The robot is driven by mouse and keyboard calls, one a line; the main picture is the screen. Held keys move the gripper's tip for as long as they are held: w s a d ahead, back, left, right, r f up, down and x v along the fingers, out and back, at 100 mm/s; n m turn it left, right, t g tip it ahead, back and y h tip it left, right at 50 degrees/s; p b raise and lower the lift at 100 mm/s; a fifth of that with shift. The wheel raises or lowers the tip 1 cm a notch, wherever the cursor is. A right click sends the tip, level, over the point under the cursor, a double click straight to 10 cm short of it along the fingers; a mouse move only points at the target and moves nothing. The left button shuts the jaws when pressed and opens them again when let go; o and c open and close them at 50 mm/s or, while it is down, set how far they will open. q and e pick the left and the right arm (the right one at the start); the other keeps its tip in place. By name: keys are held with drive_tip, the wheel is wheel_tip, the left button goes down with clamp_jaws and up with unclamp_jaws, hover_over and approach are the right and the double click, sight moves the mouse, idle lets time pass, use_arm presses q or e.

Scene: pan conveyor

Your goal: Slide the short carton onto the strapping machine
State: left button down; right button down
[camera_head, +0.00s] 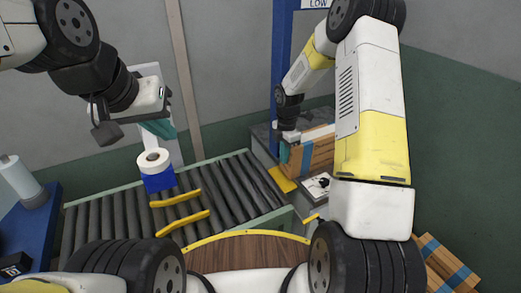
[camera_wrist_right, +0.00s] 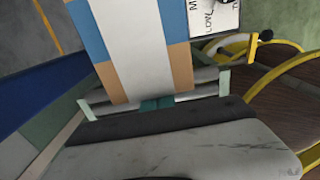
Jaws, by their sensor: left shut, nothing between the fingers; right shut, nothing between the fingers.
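A cardboard carton (camera_head: 322,152) with a blue stripe and a white top panel lies at the strapping machine, whose blue upright frame (camera_head: 281,60) rises behind it. My arm hides its right part in the head view. In the right wrist view the carton (camera_wrist_right: 133,45) runs away from the fingers. My right gripper (camera_head: 285,152) is shut and empty at the carton's left end. Its teal fingertips (camera_wrist_right: 157,103) sit at the near end of the carton; I cannot tell whether they touch. My left gripper (camera_head: 158,128) is shut and empty, raised above the far side of the conveyor.
A roller conveyor (camera_head: 235,187) with yellow rails (camera_head: 182,222) crosses the middle. A white roll (camera_head: 154,157) tops a blue block beside it. A blue table (camera_head: 42,220) stands left. Another carton (camera_head: 445,265) is at lower right. A wooden round surface (camera_head: 250,254) lies in front.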

sight(302, 150)
drive_tip(key=w+d, duration=0.1)
drive_tip(key=d, duration=0.1)
drive_tip(key=w+d, duration=0.1)
drive_tip(key=d, duration=0.2)
drive_tip(key=w+d, duration=0.1)
drive_tip(key=d, duration=0.1)
drive_tip(key=shift+d, duration=0.2)
